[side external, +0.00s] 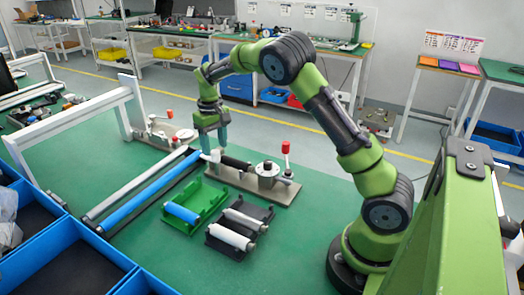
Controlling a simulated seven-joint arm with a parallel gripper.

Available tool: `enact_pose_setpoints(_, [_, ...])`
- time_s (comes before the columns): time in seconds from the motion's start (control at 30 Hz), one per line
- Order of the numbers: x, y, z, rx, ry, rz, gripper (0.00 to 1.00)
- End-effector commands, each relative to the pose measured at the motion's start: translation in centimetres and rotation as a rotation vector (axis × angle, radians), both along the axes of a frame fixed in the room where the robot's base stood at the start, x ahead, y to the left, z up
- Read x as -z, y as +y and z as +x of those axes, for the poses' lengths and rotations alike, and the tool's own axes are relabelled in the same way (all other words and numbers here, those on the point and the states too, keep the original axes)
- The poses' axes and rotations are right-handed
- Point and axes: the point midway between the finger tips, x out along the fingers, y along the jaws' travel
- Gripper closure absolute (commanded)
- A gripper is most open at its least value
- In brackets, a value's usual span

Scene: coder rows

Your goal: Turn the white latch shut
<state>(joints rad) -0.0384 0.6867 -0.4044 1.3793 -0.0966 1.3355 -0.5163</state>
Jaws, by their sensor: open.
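A grey metal fixture (252,184) stands on the green table. At its left end is a small white part (214,156), which looks like the white latch. It is partly covered by my gripper (214,148), and I cannot tell its angle. My gripper is open and points down right at this end of the fixture. Whether the fingers touch the white part is not clear. The fixture also carries a black cylinder (236,163), a round metal hub and a lever with a red knob (286,146).
A green tray (204,207) with a blue roller and a dark tray (226,238) with white rollers lie in front. A long blue roller (140,197) lies left, beside a white frame (70,120). A second red-knobbed fixture (160,136) stands behind. Blue bins (100,262) fill the front left.

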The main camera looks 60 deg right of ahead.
Motion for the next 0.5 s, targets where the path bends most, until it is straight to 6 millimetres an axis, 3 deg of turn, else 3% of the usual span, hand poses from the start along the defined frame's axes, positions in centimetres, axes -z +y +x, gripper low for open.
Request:
enact_pose_setpoints(0.2, [2.4,0.0,0.0,0.001,0.002,0.001,0.46])
enact_pose_setpoints(0.5, [2.8,0.0,0.0,0.001,-0.001,0.000,0.46])
